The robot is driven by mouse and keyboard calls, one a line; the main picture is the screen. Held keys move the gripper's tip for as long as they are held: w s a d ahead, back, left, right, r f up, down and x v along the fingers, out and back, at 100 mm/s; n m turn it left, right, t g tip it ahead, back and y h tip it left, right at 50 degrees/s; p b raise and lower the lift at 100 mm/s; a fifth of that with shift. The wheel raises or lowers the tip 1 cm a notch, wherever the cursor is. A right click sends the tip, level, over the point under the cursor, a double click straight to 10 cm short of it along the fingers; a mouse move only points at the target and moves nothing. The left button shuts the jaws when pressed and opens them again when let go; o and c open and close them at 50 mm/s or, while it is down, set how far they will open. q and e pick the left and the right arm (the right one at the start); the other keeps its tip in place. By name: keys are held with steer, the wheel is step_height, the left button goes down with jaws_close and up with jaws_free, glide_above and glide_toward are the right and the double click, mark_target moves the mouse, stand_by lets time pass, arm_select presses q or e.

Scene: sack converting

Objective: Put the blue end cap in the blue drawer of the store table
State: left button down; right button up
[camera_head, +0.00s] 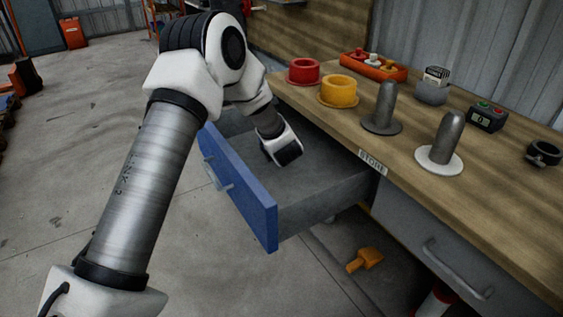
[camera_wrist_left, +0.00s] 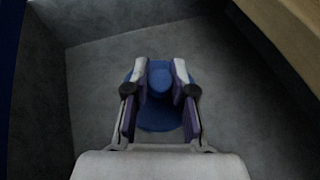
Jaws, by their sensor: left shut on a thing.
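The blue drawer (camera_head: 240,191) of the store table (camera_head: 300,101) is pulled open, and its grey inside is bare around my gripper in the head view. My left arm reaches down into it; the wrist shows there, but the fingers are hidden. In the left wrist view my left gripper (camera_wrist_left: 160,90) is shut on the blue end cap (camera_wrist_left: 158,118), with a finger on each side of its round knob. The cap's wide flange is below the fingers, over the drawer floor (camera_wrist_left: 100,80). I cannot tell whether the flange touches the floor. My right gripper is not in view.
On the table top stand a red cap (camera_head: 304,71), a yellow cap (camera_head: 338,91), two grey posts on round bases, an orange tray (camera_head: 373,66) and a small box with buttons (camera_head: 487,117). A grey closed drawer (camera_head: 440,250) is at right. An orange object (camera_head: 365,260) lies on the floor.

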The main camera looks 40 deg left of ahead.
arm_select(q)
steer(key=shift+f+b, duration=0.55)
steer(key=shift+f, duration=2.6)
steer(key=c, duration=1)
jaws_free()
steer(key=shift+r, duration=0.15)
steer(key=p+v, duration=0.1)
steer(key=v, duration=1.1)
